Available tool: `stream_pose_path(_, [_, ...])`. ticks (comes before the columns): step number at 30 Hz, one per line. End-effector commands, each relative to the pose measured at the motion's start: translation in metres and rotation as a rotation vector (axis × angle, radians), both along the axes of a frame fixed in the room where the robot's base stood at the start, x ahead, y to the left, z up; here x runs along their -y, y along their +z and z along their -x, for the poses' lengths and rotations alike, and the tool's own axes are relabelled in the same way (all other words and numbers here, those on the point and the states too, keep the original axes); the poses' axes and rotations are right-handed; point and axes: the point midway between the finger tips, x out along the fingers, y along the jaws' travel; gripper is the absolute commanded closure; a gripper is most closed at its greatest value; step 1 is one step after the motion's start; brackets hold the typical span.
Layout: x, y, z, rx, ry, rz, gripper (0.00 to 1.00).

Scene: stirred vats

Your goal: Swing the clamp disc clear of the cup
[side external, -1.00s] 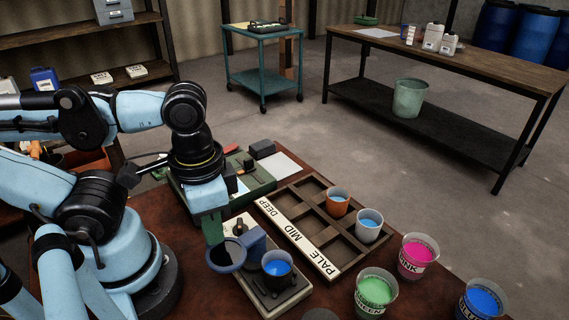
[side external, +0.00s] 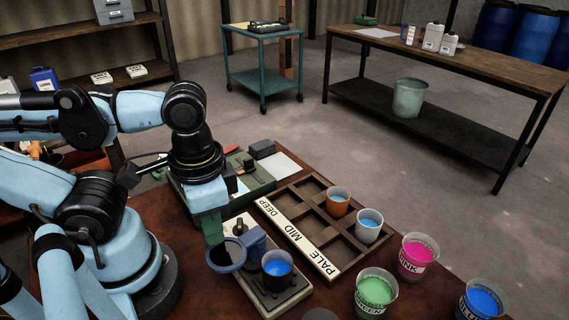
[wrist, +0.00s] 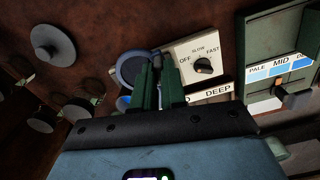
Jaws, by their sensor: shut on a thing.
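The clamp disc (side external: 225,257), a dark round plate with a blue rim, sits left of the cup (side external: 277,268) and is not over its mouth. The cup is dark with blue liquid and stands on the stirrer base (side external: 294,295). My gripper (side external: 213,238) points down at the disc's back edge, its green fingers shut on the clamp disc. In the wrist view the disc (wrist: 131,68) shows just left of the fingers (wrist: 160,84). The fingers hide the exact grip. The cup is mostly hidden there.
A wooden rack (side external: 345,262) marked PALE, MID, DEEP stands to the right, holding an orange cup (side external: 338,204) and a white cup (side external: 369,227). Pink (side external: 417,258), green (side external: 375,292) and blue (side external: 481,302) vats stand at the front right. A green case (side external: 254,184) lies behind.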

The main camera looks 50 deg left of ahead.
Motion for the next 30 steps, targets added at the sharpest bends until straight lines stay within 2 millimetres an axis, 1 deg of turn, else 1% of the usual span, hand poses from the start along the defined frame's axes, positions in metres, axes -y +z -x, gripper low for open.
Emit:
stream_pose_path(5, [-0.0011,0.0006,-0.0005,-0.001,-0.013,0.0,1.0])
stream_pose_path(13, [-0.0078,0.0006,-0.0035,-0.001,-0.121,0.0,1.0])
stream_pose_path(22, [-0.0081,0.0007,-0.0039,0.0,-0.135,-0.001,1.0])
stream_pose_path(23, [-0.0081,0.0007,-0.0039,0.0,-0.135,-0.001,0.86])
stream_pose_path(27, [-0.008,0.0005,-0.0038,0.0,-0.134,-0.001,0.64])
stream_pose_path(30, [-0.008,0.0004,-0.0037,0.0,-0.133,0.0,0.63])
